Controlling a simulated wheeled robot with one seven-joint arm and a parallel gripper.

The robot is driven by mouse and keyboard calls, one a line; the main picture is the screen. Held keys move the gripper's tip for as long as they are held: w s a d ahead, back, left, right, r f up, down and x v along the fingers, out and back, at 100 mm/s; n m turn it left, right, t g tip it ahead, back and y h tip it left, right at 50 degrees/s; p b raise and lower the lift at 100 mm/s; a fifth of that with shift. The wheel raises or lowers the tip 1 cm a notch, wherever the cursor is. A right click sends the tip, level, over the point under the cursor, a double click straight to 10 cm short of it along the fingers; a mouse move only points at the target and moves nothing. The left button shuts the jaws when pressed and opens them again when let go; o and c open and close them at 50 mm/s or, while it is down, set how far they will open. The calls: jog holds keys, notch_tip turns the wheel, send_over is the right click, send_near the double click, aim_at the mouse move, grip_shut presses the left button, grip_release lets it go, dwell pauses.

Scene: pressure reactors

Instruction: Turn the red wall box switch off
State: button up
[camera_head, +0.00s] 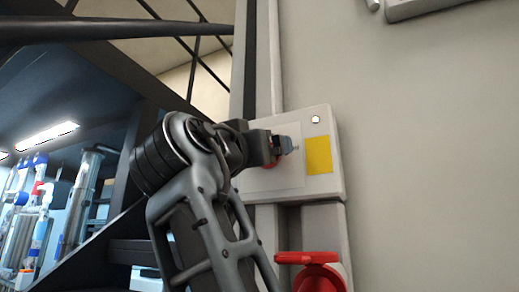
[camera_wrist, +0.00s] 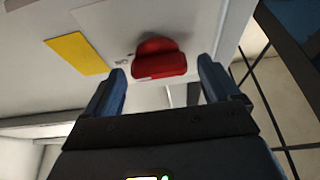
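The red switch (camera_wrist: 158,60) sits on the face of a pale wall box (camera_head: 322,127), which carries a yellow label (camera_head: 318,155). In the wrist view, the yellow label (camera_wrist: 76,55) is left of the switch. My gripper (camera_wrist: 165,85) is open, with its blue fingers apart on either side of the switch. In the head view, my gripper (camera_head: 287,146) is at the box, and only a bit of the red switch (camera_head: 270,165) shows behind it. I cannot tell whether the fingers touch the switch.
A red valve-like handle (camera_head: 308,258) sticks out below the box on another pale box. A conduit (camera_head: 276,70) runs up the wall above it. Dark stair or frame beams (camera_head: 110,28) stand at the left.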

jog(key=c, duration=1)
jog(key=shift+c, duration=0.2)
jog(key=shift+n, duration=0.4)
jog(key=shift+r+n+g+y+p, duration=0.1)
jog(key=shift+n+g+y+p, duration=0.4)
jog(key=shift+n+y+p, duration=1.8)
jog(key=shift+f+n+g+y+p, duration=0.1)
jog(key=shift+n+g+y+p, duration=0.45)
jog(key=shift+n+p, duration=3.4)
jog(key=shift+r+n+g+y+p, duration=0.1)
jog(key=shift+n+g+y+p, duration=0.35)
jog(key=shift+n+y+p, duration=2.6)
jog(key=n+h+b, duration=0.2)
jog(key=n+h, duration=0.1)
jog(key=shift+b, duration=0.35)
jog(key=o, duration=1.1)
jog(key=shift+c, duration=0.2)
